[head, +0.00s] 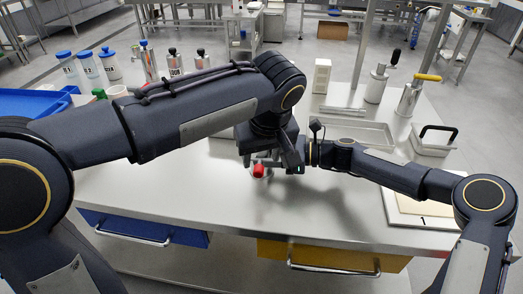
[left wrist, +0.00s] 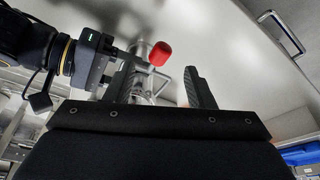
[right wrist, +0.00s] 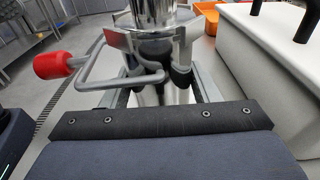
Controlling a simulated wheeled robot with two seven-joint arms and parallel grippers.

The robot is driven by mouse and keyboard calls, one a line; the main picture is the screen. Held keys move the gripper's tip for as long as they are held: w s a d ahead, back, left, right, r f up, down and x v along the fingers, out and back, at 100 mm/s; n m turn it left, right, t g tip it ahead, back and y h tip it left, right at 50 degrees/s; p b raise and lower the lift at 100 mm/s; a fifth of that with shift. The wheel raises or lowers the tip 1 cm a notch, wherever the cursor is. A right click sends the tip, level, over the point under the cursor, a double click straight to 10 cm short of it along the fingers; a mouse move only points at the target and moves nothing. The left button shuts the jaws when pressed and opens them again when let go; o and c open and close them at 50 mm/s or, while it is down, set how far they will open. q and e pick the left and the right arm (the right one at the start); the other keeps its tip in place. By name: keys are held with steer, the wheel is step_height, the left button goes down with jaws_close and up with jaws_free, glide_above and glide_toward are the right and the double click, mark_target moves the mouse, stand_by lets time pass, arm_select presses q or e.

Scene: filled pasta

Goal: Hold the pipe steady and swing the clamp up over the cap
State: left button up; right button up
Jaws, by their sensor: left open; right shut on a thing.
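The metal pipe (right wrist: 155,45) stands upright in the right wrist view, its top end cut off by the frame. The clamp (right wrist: 125,78) is a bent wire loop beside the pipe, with a red knob (right wrist: 52,65) sticking out to the left. The red knob also shows in the head view (head: 259,171) and in the left wrist view (left wrist: 160,53). My right gripper (right wrist: 168,85) is shut on the pipe. My left gripper (left wrist: 163,78) is open, its fingers on either side of the view of the knob and clamp, with nothing held. I cannot make out the cap.
In the head view, a metal tray (head: 365,133), a white box (head: 321,76) and steel cylinders (head: 376,84) stand at the back right. Bottles (head: 109,64) and a blue bin (head: 35,102) are at the back left. The front table top (head: 190,195) is clear.

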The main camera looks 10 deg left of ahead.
mark_target(259, 169)
arm_select(q)
steer(key=shift+x, duration=3.75)
steer(key=c, duration=0.6)
arm_select(e)
steer(key=o, duration=0.6)
steer(key=c, duration=0.6)
